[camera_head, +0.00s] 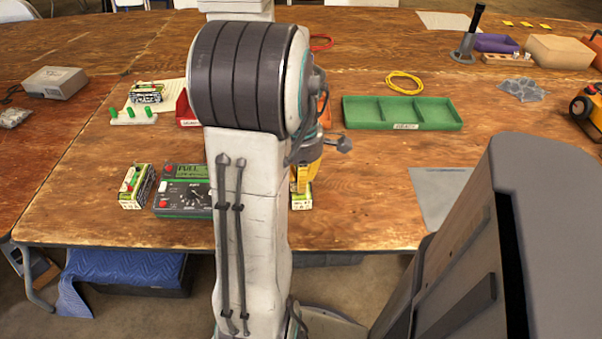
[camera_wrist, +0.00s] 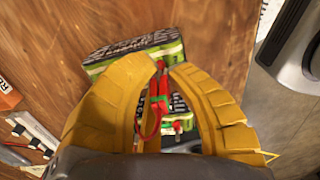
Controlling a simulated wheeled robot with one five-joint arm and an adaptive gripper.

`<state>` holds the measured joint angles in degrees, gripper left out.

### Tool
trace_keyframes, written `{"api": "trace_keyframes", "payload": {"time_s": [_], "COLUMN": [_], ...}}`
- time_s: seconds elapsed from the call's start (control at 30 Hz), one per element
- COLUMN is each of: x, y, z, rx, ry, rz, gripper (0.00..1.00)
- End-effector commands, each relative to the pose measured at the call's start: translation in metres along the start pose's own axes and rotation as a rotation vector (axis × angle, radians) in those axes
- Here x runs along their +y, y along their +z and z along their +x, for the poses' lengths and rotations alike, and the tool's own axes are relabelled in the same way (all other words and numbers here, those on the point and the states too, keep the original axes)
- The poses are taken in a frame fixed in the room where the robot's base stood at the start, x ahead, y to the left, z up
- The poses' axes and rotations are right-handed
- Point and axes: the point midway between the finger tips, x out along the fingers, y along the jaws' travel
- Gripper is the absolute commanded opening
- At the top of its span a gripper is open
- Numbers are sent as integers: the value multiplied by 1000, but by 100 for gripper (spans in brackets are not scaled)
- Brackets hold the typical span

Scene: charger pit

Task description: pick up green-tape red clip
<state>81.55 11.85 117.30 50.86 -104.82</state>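My gripper (camera_wrist: 173,67) has two yellow fingers, parted with a narrow gap at the tips. In the head view my gripper (camera_head: 303,185) points down over a small box, partly hidden by my arm. A red clip (camera_wrist: 154,88) with a red lead shows between the fingers in the wrist view, in front of a box with green and white labels (camera_wrist: 115,60). I cannot tell whether the fingers touch the clip. The same box (camera_head: 302,202) shows below the gripper in the head view.
A green divided tray (camera_head: 402,112) stands at the right back, with a yellow cable loop (camera_head: 404,81) behind. A grey mat (camera_head: 440,190) lies at the right.

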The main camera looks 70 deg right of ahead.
Motion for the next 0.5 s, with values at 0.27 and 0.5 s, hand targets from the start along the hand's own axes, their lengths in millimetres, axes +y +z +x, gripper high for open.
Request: {"api": "trace_keyframes", "payload": {"time_s": [0.27, 0.5], "x": [0, 0], "y": [0, 0], "z": [0, -2], "rx": [0, 0], "ry": [0, 1], "rz": [0, 0], "gripper": [0, 0]}}
